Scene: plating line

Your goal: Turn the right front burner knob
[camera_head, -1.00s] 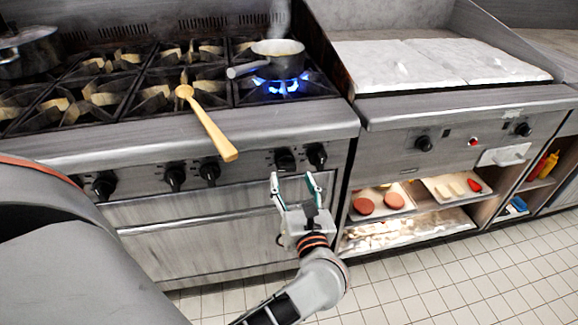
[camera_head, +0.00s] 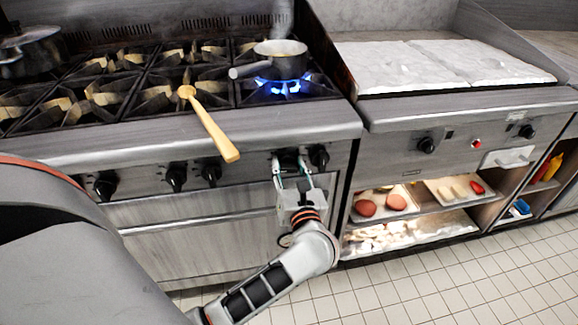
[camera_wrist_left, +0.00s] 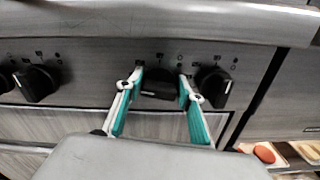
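The stove front carries a row of black knobs. The rightmost knob (camera_head: 318,156) stands free and also shows in the left wrist view (camera_wrist_left: 214,86). The knob just left of it (camera_head: 289,158) lies between the fingers of my left gripper (camera_head: 292,164). In the left wrist view the gripper (camera_wrist_left: 160,98) is open, one teal-lined finger on each side of this knob (camera_wrist_left: 158,84), with small gaps seeming to show. The right finger is close to the rightmost knob. A lit burner (camera_head: 283,86) with blue flame sits under a saucepan (camera_head: 280,58). My right gripper is not in view.
A wooden spoon (camera_head: 212,125) lies over the stove's front edge, its handle sticking out above the knobs. A large pot (camera_head: 34,54) stands at the back left. To the right are a griddle (camera_head: 440,65) and shelves with food trays. The floor in front is clear.

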